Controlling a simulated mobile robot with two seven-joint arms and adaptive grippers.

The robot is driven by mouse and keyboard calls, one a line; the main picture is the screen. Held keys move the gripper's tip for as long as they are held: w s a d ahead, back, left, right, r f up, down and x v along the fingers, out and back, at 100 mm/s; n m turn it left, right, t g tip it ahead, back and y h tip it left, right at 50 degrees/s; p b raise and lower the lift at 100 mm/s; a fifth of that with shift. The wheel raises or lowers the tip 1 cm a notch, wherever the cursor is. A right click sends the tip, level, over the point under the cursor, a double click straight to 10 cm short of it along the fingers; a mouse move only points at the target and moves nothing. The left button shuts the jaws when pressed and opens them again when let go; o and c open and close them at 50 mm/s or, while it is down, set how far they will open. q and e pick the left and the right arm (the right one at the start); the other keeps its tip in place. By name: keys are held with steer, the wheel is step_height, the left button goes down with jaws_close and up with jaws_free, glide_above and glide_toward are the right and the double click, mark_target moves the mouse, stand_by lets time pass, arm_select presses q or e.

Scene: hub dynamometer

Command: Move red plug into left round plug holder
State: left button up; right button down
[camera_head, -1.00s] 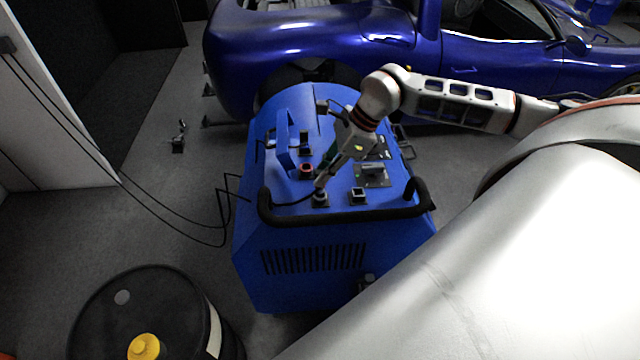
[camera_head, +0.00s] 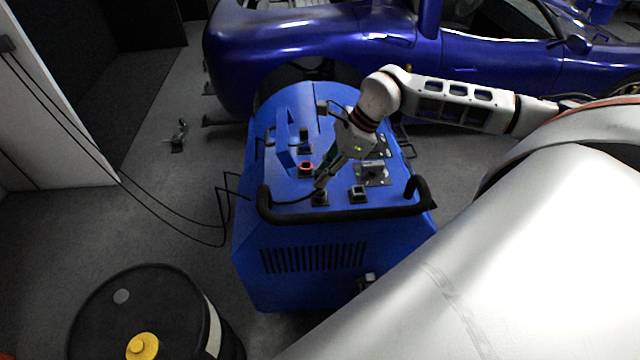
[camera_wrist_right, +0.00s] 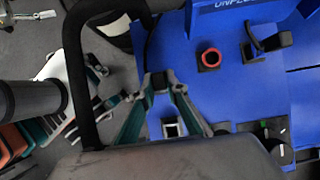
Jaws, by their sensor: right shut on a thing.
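A round dark piece with a red rim (camera_head: 306,168) stands on top of the blue machine (camera_head: 300,230); it also shows in the right wrist view (camera_wrist_right: 209,58). I cannot tell whether it is the red plug or a holder's rim. My right gripper (camera_head: 322,187) reaches down just right of and in front of it. In the right wrist view its fingers (camera_wrist_right: 160,84) close on a small dark plug-like block with a cable, by a square base (camera_head: 320,200) at the front. The fingers partly hide the block. My left gripper is not in view.
A black bar handle (camera_head: 340,213) runs along the machine's front edge, close to the gripper. An open square holder (camera_head: 358,194) and a grey switch plate (camera_head: 374,173) lie to the right. A blue upright panel (camera_head: 284,142) and a black fitting (camera_head: 304,142) stand behind.

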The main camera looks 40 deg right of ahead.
steer(key=shift+f, duration=0.3)
steer(key=shift+f+b, duration=0.35)
steer(key=shift+b, duration=0.05)
steer(key=shift+f, duration=0.35)
steer(key=c, duration=1.9)
jaws_free()
steer(key=shift+r, duration=0.15)
steer(key=v, duration=1.1)
steer(key=shift+s+d+r, duration=0.1)
steer(key=shift+d+r, duration=0.05)
steer(key=shift+r, duration=0.2)
